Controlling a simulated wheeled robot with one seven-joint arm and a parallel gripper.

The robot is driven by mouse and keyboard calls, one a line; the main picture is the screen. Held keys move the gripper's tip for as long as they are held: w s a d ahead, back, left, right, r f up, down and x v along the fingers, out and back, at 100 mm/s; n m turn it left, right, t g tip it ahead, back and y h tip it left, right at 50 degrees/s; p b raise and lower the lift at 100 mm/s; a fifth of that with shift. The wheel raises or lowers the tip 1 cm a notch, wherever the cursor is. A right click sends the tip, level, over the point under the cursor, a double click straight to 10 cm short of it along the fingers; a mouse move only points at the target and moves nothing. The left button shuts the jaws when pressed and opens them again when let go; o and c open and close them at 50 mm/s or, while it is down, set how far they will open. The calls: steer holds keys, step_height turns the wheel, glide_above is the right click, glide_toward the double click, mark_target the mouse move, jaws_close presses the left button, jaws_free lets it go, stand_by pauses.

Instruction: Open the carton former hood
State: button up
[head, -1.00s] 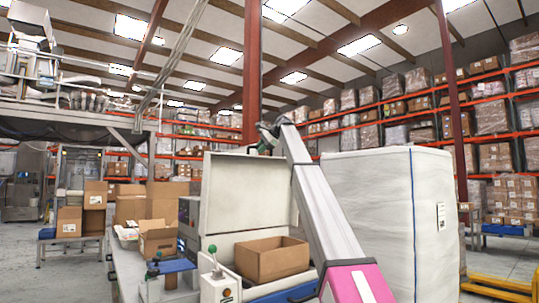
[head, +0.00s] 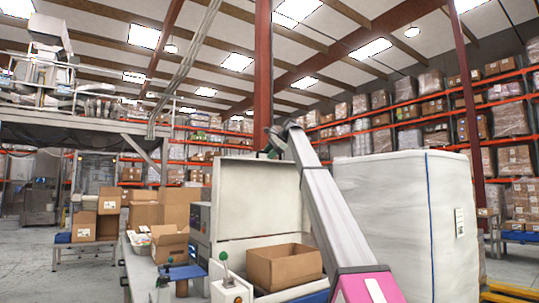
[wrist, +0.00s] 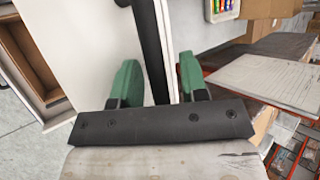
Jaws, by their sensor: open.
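The carton former hood (head: 255,195) is a pale panel standing raised, nearly upright, behind an open brown carton (head: 286,267) on the machine. My gripper (head: 271,144) is at the hood's top edge, partly hidden by my arm in the head view. In the wrist view, the green fingers of my gripper (wrist: 158,82) stand apart. A dark bar (wrist: 150,45) along the white hood (wrist: 92,50) runs between them. The fingers are not closed on it; whether either touches it is unclear. The machine's front is partly cut off at the bottom of the head view.
A tall wrapped white block (head: 395,220) stands just right of my arm. A green-knobbed lever (head: 224,268) is at the machine's front left. Cartons (head: 172,243) stand on the left bench. A red column (head: 262,80) rises behind the hood.

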steer(key=v, duration=1)
steer(key=shift+d+r, duration=0.25)
steer(key=shift+r, duration=0.05)
steer(key=shift+s, duration=0.15)
